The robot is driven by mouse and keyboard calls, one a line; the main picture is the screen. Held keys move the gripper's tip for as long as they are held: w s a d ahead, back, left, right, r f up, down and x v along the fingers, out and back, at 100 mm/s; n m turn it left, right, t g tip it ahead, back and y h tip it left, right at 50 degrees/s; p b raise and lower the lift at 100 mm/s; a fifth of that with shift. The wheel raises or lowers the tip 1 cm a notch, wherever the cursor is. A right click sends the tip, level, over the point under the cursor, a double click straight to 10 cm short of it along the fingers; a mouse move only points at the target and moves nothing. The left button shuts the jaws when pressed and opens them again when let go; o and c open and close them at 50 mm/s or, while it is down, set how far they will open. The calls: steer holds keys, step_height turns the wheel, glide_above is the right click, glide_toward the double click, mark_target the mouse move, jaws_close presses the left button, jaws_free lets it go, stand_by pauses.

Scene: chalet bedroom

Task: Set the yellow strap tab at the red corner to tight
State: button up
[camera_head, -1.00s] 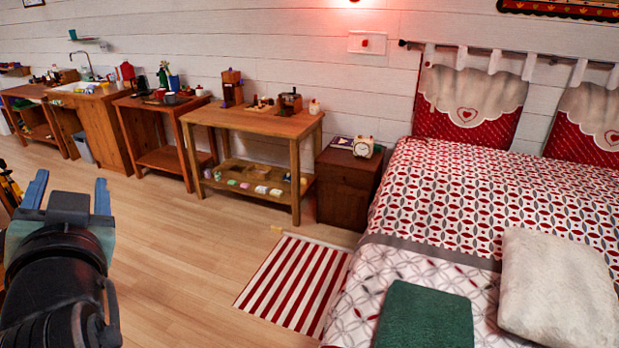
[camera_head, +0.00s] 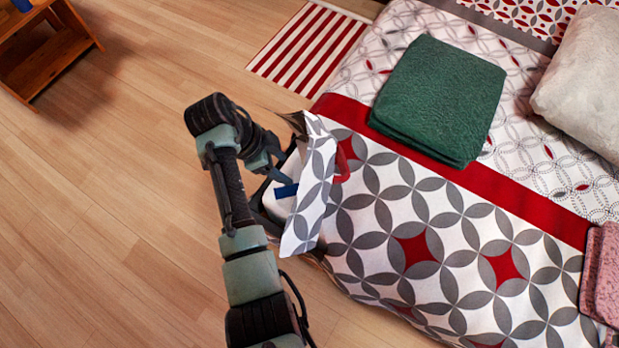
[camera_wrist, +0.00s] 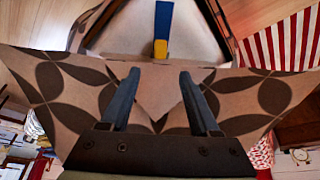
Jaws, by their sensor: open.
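The yellow strap tab (camera_wrist: 161,48) shows in the wrist view at the near end of a blue strap (camera_wrist: 163,20), which lies on the pale mattress corner (camera_wrist: 120,35). In the head view the blue strap (camera_head: 286,190) crosses the white mattress corner (camera_head: 277,207); the yellow is not visible there. A small red patch (camera_head: 342,167) shows beside the folded-up bedding flap (camera_head: 311,190). My gripper (camera_wrist: 159,74) is open and empty. Its fingers lie over the patterned bedding, with the yellow tab just beyond and between their tips. I see no contact with the tab.
The lifted patterned flap (camera_wrist: 240,95) surrounds the gripper closely. A green folded blanket (camera_head: 440,98), a white pillow (camera_head: 585,85) and a pink folded cloth (camera_head: 605,270) lie on the bed. A striped rug (camera_head: 312,45) lies behind.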

mark_target(304, 182)
steer(key=b+x, duration=0.2)
steer(key=x, duration=0.9)
steer(key=shift+b, duration=0.4)
jaws_close()
stand_by(0.7)
